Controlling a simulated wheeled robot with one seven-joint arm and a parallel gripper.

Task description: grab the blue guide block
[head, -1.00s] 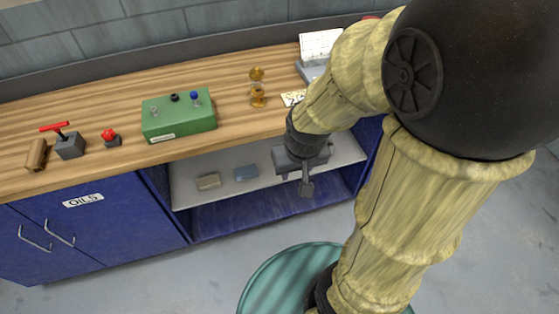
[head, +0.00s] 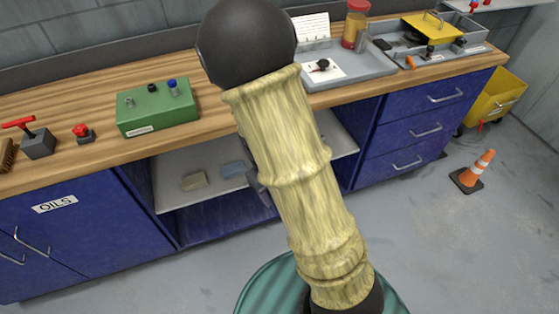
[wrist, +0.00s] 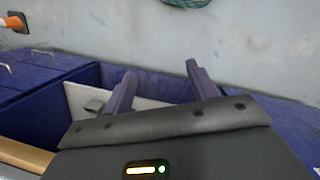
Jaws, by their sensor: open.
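The wooden benchtop (head: 95,152) overhangs the bay and carries a green box (head: 157,107).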

